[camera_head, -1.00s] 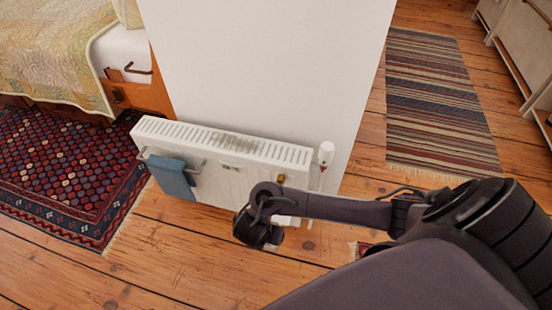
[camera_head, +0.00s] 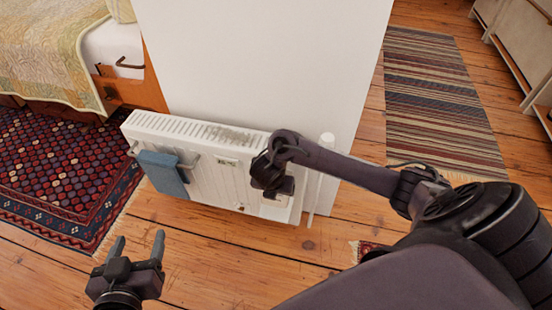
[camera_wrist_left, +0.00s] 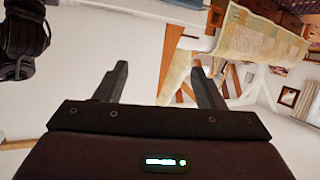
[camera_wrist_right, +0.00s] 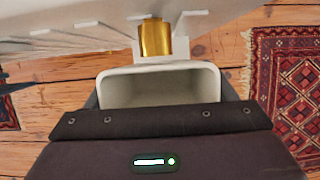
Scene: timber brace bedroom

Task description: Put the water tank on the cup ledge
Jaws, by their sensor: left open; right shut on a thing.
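A white open-topped container, which looks like the water tank (camera_wrist_right: 160,88), is in my right gripper in the right wrist view. My right gripper (camera_head: 270,183) is shut on it, in front of the right end of the white radiator (camera_head: 218,180); the tank is mostly hidden in the head view. Just beyond the tank's rim, a brass cylinder (camera_wrist_right: 155,38) sits at a small white bracket; I cannot tell whether this bracket is the cup ledge, or whether the tank touches it. My left gripper (camera_head: 138,246) is open and empty, low above the floor.
A blue towel (camera_head: 162,173) hangs from a rail on the radiator's left part. A white pipe (camera_head: 318,180) stands at its right end. A white wall (camera_head: 260,70) rises behind. A patterned rug (camera_head: 60,170) and bed lie left, a striped rug (camera_head: 435,90) right.

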